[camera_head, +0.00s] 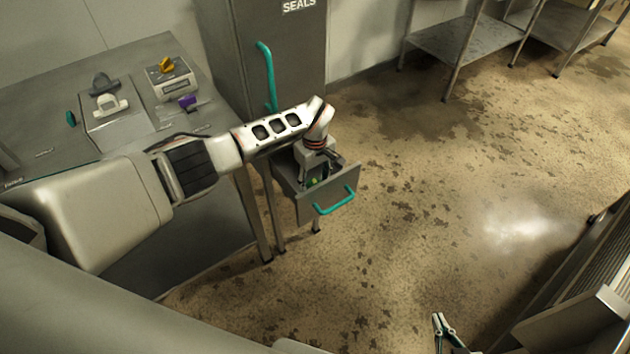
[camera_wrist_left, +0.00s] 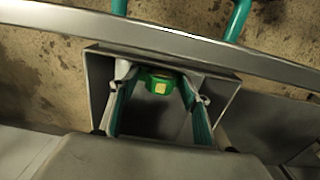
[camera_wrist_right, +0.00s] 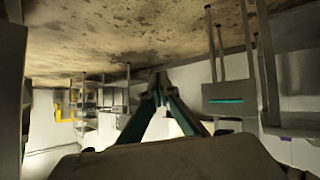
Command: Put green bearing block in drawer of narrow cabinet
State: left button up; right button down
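The green bearing block (camera_wrist_left: 160,83) sits between the fingertips of my left gripper (camera_wrist_left: 160,80) in the left wrist view. The fingers appear shut on it, down inside the open drawer (camera_wrist_left: 232,100). In the head view the drawer (camera_head: 325,204), with a teal handle (camera_head: 335,202), is pulled out, and my left gripper (camera_head: 318,172) points down into it. Only a bit of green (camera_head: 314,183) shows there. Whether the block touches the drawer floor is hidden. My right gripper (camera_head: 441,322) is empty, its fingertips together; it also shows in the right wrist view (camera_wrist_right: 158,78).
A grey bench (camera_head: 150,60) at left bears fixtures with white (camera_head: 110,103), yellow (camera_head: 167,65) and purple (camera_head: 187,102) parts. A tall cabinet marked SEALS (camera_head: 300,50) stands behind the drawer. Shelving (camera_head: 470,45) is at the back. The middle floor is clear.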

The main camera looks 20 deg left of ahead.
aim_at(315, 181)
pick_arm(q)
jog(key=shift+r, duration=0.5)
notch_tip(315, 181, up, 11)
jog(key=p, duration=0.2)
jog(key=shift+r+p, duration=0.2)
jog(key=shift+p, duration=0.15)
